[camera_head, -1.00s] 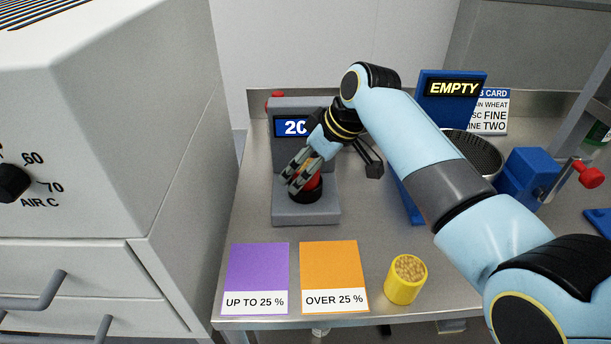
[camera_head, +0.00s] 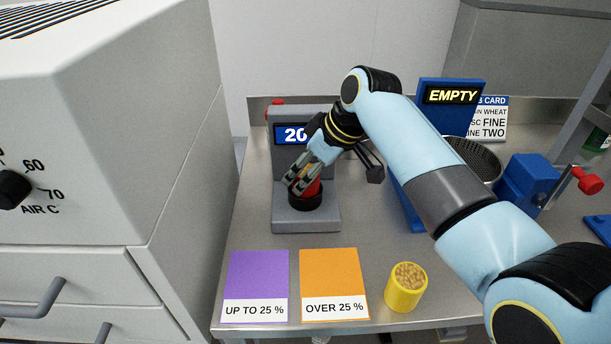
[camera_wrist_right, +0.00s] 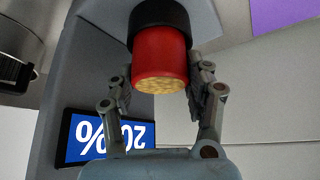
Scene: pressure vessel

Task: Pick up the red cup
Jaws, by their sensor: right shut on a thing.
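The red cup (camera_head: 312,187) sits in the black ring holder (camera_head: 305,201) of the grey meter on the table. In the right wrist view the red cup (camera_wrist_right: 160,58) shows grain in its mouth and its lower part is inside the black ring (camera_wrist_right: 158,22). My right gripper (camera_head: 299,187) is shut on the cup, with one finger on each side of it in the right wrist view (camera_wrist_right: 162,88). The gripper hides part of the cup in the head view. My left gripper is not in view.
The meter's display (camera_head: 292,134) is partly hidden by my arm. A purple card (camera_head: 258,275), an orange card (camera_head: 332,275) and a yellow cup of grain (camera_head: 404,299) are in front. A blue stand (camera_head: 452,100) reads EMPTY; a blue device (camera_head: 531,180) stands at the right.

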